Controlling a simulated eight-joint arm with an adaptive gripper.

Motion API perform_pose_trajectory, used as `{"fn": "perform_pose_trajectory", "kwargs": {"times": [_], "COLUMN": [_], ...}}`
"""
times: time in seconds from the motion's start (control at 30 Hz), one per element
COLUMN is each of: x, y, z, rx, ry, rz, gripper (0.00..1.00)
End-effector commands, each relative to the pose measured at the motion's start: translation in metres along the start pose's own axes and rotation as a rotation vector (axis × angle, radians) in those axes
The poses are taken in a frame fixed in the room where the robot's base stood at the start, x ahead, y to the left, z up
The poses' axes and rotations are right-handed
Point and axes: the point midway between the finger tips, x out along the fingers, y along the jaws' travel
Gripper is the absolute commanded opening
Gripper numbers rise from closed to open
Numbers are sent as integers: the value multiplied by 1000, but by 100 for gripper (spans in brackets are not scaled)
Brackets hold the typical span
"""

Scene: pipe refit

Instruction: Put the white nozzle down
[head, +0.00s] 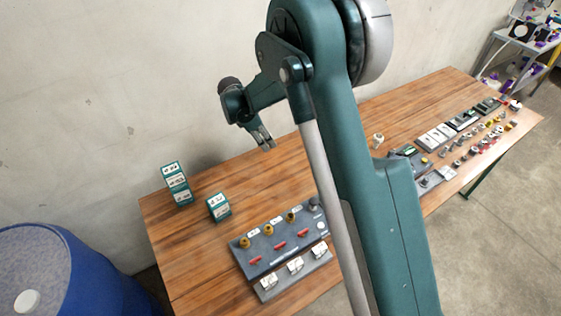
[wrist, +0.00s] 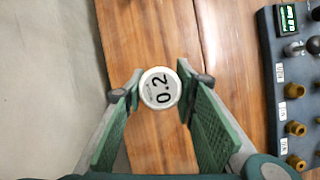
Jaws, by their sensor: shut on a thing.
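My gripper (head: 268,146) hangs above the wooden table (head: 290,180) near its back edge, beside the wall. In the wrist view my gripper (wrist: 161,90) is shut on the white nozzle (wrist: 160,88), which shows as a round white face marked 0.2 between the fingertips. The nozzle sits over the bare wood in that view. In the head view it is too small to make out at the fingertips. How far it is from the table top I cannot tell.
A grey panel (head: 262,261) with brass fittings and red levers lies at the front; it also shows at right in the wrist view (wrist: 268,60). Two small labelled boxes stand at left (head: 177,184), (head: 218,207). Several parts crowd the table's far right. Wood below my gripper is clear.

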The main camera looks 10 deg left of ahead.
Motion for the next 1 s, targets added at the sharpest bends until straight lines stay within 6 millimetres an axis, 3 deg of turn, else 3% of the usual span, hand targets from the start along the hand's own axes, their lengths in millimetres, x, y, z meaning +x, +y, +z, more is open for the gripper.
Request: {"fn": "perform_pose_trajectory", "kwargs": {"times": [0.6,1.0], "x": [25,27], "y": [-88,-98], "z": [65,72], "rx": [45,49], "ry": [0,0], "rz": [-18,-20], "gripper": [18,18]}}
